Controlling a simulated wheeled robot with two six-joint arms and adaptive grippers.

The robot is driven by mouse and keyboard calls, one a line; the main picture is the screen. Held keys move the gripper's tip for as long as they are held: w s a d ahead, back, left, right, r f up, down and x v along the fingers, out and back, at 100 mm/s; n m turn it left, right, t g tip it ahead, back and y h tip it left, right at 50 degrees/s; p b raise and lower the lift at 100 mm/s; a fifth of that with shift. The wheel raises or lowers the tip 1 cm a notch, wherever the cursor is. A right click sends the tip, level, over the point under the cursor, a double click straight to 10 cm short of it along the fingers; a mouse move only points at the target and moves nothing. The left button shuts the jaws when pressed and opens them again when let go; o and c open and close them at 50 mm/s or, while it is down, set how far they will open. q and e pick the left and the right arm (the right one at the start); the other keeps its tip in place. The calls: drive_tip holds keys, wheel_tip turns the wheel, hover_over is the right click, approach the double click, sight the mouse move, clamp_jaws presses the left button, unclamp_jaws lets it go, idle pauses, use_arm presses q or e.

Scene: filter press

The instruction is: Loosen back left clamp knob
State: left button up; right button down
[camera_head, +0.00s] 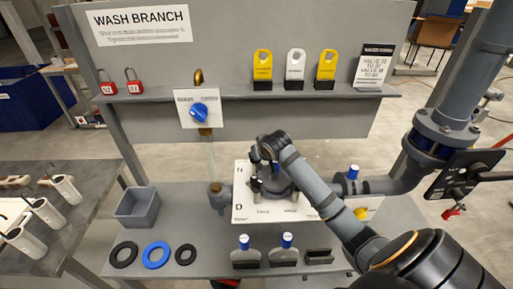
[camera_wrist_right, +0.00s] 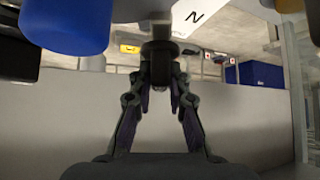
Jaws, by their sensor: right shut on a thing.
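My right gripper (camera_head: 268,168) is over the dark press unit (camera_head: 280,188) that stands in front of the white lettered board (camera_head: 240,205). The gripper and wrist cover most of the unit and its clamp knobs in the head view. In the right wrist view my right gripper (camera_wrist_right: 160,82) has its fingers shut on a dark, upright cylindrical knob (camera_wrist_right: 160,52). A large blue knob (camera_wrist_right: 65,25) is close to the camera at the upper left. I cannot tell from the frames which clamp the held knob belongs to. My left gripper is not in view.
A grey bin (camera_head: 138,207) and sealing rings (camera_head: 156,255) lie at the left of the bench. Blue-topped parts (camera_head: 287,242) stand at the front. A pipe with a blue cap (camera_head: 354,171) is at the right. A shelf (camera_head: 235,95) with tags runs behind.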

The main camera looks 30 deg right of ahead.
drive_tip(key=m+h+p, duration=0.2)
drive_tip(key=m, duration=0.1)
drive_tip(key=shift+a+r+g, duration=0.15)
drive_tip(key=shift+a+g, duration=0.1)
drive_tip(key=shift+g, duration=0.15)
drive_tip(key=m+g+h+p, duration=0.1)
drive_tip(key=m, duration=0.1)
drive_tip(key=shift+w+m+h, duration=0.1)
drive_tip(key=shift+m+h, duration=0.2)
drive_tip(key=shift+h, duration=0.1)
drive_tip(key=shift+m+g+h, duration=0.7)
drive_tip(key=shift+m, duration=0.4)
drive_tip(key=shift+m+g+h, duration=0.4)
drive_tip(key=shift+m+g, duration=0.2)
drive_tip(key=shift+m, duration=0.4)
drive_tip(key=c, duration=1.3)
unclamp_jaws()
drive_tip(key=shift+w, duration=0.1)
